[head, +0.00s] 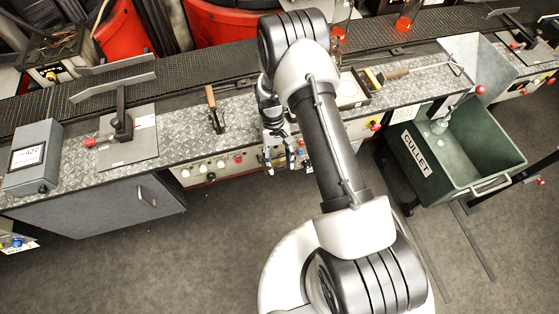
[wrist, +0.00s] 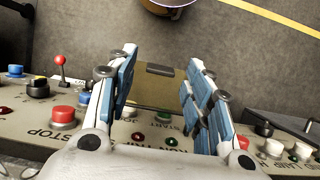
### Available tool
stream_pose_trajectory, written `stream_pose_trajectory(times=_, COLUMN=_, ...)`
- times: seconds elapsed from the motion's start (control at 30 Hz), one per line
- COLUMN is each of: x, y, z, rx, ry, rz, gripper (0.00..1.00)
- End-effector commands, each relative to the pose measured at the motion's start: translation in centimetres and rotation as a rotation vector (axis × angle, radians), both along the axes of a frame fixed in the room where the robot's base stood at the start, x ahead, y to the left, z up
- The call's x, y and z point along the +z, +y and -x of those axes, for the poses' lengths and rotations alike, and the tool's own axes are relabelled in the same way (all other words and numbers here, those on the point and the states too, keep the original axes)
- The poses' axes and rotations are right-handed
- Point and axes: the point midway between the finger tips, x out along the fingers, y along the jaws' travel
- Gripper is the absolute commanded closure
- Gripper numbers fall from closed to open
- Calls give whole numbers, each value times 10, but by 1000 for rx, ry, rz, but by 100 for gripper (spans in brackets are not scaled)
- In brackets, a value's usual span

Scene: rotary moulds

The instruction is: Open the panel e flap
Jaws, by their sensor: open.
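In the wrist view, a tan, tinted flap (wrist: 152,95) with a dark tab on its outer edge lies between the fingers of my gripper (wrist: 162,62). Red and green buttons (wrist: 138,137) show on the control panel just beside the flap. I cannot read a panel letter. The fingers are spread on both sides of the flap, and I cannot tell whether either touches it. In the head view, my gripper (head: 280,165) points down at the front of the bench's control strip (head: 225,165). The flap is mostly hidden there by the fingers.
A red stop button (wrist: 62,114) and a red-knobbed lever (wrist: 61,61) stand left of the gripper in the wrist view. In the head view, a green cullet bin (head: 470,145) stands at the right. The floor (head: 150,250) before the bench is clear at left.

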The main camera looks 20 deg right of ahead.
Motion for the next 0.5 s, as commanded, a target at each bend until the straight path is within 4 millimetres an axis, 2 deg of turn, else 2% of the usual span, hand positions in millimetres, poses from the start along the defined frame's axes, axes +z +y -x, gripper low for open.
stream_pose_trajectory(times=0.17, x=2, y=0, z=-2, rx=0, ry=-2, rz=0, gripper=53)
stream_pose_trajectory(times=0.27, x=11, y=0, z=-6, rx=0, ry=-4, rz=0, gripper=53)
stream_pose_trajectory(times=0.5, x=57, y=0, z=-25, rx=0, ry=-6, rz=0, gripper=53)
